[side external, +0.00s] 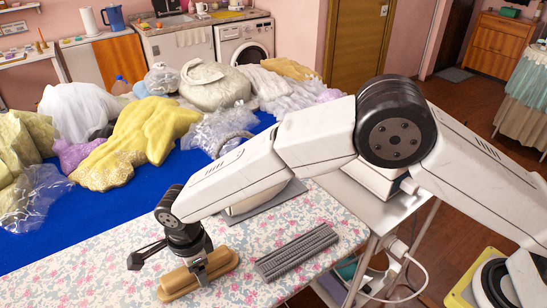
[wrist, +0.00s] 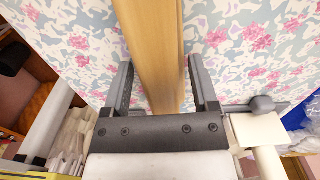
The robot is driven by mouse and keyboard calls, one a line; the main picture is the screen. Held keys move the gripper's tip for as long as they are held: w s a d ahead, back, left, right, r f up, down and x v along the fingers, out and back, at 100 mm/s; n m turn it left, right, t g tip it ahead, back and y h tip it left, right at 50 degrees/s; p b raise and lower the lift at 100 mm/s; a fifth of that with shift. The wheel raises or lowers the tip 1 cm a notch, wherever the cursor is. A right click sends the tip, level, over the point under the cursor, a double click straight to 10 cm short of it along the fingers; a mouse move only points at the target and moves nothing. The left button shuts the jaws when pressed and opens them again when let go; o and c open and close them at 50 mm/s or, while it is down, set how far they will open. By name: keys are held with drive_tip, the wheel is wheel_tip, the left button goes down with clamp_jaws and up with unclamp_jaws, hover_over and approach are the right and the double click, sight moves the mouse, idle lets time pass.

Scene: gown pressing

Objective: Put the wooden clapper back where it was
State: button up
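The wooden clapper (side external: 178,283) is a long, pale brown wooden block with rounded ends. It appears to lie on the flower-patterned cloth at the front of the work surface. My gripper (side external: 200,274) is down at it, with one finger in front of its near side. In the wrist view the clapper (wrist: 150,40) runs between the two fingers of my gripper (wrist: 160,72). The left finger looks very close to the wood, and a thin gap seems to show at the right finger. I cannot tell whether the fingers press on it.
A grey ribbed block (side external: 296,253) lies on the flowered cloth (side external: 90,285), right of the clapper. An iron-like object on a grey plate (side external: 265,203) sits behind, partly hidden by my arm. A blue surface (side external: 50,215) beyond carries heaped garments, including a yellow one (side external: 150,135).

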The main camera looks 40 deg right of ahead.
drive_tip(key=shift+r, duration=0.15)
wheel_tip(320, 180, up, 12)
idle(1.0)
idle(0.4)
drive_tip(key=d+n+t, duration=0.1)
drive_tip(key=d+n, duration=0.7)
drive_tip(key=d, duration=1.3)
drive_tip(key=s+d+f+n+t, duration=0.1)
drive_tip(key=s+d+f+n, duration=0.1)
drive_tip(key=s+d+n, duration=0.8)
drive_tip(key=s+d, duration=0.3)
drive_tip(key=d, duration=0.3)
drive_tip(key=shift+s+d+f+t, duration=0.3)
drive_tip(key=shift+f, duration=0.1)
